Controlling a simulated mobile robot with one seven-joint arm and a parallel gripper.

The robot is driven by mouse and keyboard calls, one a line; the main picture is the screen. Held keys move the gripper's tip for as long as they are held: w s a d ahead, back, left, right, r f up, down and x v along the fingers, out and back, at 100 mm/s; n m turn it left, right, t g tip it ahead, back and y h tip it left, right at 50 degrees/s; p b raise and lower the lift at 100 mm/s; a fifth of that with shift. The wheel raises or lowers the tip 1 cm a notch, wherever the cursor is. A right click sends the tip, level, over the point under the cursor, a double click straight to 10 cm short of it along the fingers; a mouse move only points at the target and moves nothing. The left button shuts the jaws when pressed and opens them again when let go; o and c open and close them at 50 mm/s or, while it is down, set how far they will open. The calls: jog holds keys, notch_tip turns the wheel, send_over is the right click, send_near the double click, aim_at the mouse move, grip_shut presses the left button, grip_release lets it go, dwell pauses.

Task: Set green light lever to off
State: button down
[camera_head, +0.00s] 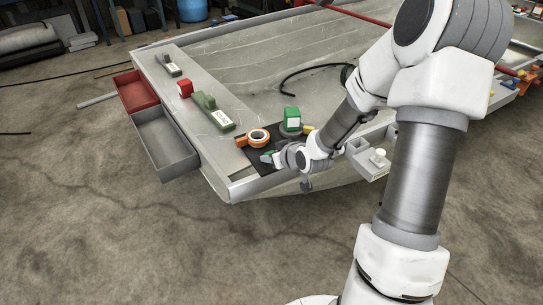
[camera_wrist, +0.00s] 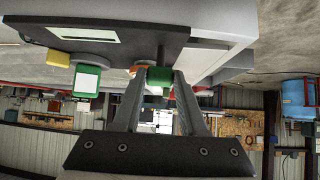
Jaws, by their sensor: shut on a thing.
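A small green lever handle (camera_head: 266,157) sits at the front edge of a dark panel (camera_head: 259,168) on the grey hull's near corner. In the wrist view the green handle (camera_wrist: 159,76) is between my two fingertips, below a short dark stem. My gripper (camera_head: 272,158) reaches in from the right and is shut on the green handle; it also shows in the wrist view (camera_wrist: 158,86). The fingers partly cover the handle in the head view, and I cannot tell its exact setting.
An orange ring (camera_head: 258,138) and a green box with a white face (camera_head: 292,120) are close behind my gripper. A yellow piece (camera_head: 309,130) is nearby. An open grey drawer (camera_head: 165,143) juts out at left.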

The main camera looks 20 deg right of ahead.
jog(key=shift+c, duration=2.2)
grip_release()
jog(key=shift+r, duration=0.1)
jog(key=p+v, duration=1.7)
jog(key=p, duration=0.6)
jog(key=shift+s+p, duration=0.2)
jog(key=shift+p, duration=0.15)
